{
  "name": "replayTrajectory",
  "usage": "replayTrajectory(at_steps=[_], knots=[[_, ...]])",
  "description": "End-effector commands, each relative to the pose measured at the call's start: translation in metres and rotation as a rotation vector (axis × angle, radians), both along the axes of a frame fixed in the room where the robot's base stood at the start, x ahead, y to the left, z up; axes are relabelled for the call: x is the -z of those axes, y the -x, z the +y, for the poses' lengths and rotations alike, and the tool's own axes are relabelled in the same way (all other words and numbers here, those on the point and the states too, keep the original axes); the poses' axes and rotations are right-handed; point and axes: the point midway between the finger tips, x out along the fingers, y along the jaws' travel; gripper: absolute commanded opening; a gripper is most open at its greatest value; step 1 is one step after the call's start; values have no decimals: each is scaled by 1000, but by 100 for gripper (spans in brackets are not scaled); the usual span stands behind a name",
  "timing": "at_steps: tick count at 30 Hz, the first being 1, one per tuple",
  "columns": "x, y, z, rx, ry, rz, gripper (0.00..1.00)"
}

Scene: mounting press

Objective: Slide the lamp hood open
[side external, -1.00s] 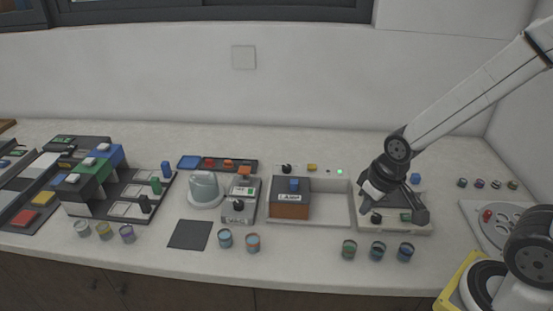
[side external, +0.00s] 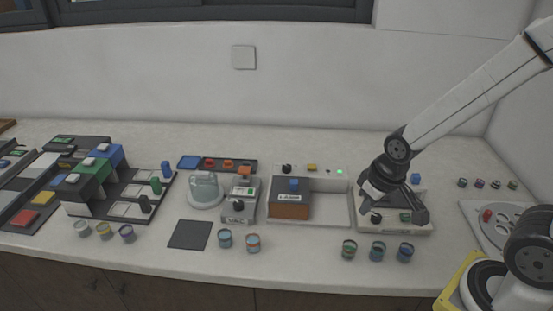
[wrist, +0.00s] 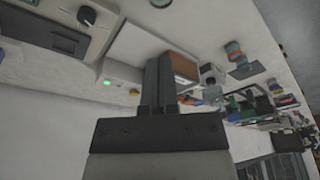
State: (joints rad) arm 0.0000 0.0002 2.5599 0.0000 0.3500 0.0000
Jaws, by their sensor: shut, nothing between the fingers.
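The lamp hood (side external: 290,205) is a brown box with a dark top, a white LAMP label and a blue knob (side external: 294,185). It stands at the left end of a pale shallow tray (side external: 340,222), whose right part is bare. My gripper (side external: 366,187) is to the right of the tray, over the neighbouring device, apart from the hood. In the wrist view my gripper (wrist: 159,62) has its dark fingers together and empty. The brown side of the hood (wrist: 184,66) shows just beyond them, partly hidden by the fingers.
Behind the tray is a panel with a black knob (side external: 286,169), a yellow button (side external: 311,167) and a lit green light (side external: 340,171). A device (side external: 390,226) stands under my wrist. Several small jars stand in front. A grey device (side external: 240,207) is left of the tray.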

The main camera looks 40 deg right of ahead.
Motion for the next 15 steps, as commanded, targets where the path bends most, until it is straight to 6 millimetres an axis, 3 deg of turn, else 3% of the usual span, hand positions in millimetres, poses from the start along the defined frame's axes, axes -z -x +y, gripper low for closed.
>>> replayTrajectory(at_steps=[2,8,9,15], knots=[[0,0,0,0,0,0,0],[-1,-5,0,-13,3,3,64],[-1,-8,0,-20,5,5,68],[-5,-36,0,-101,22,31,68]])
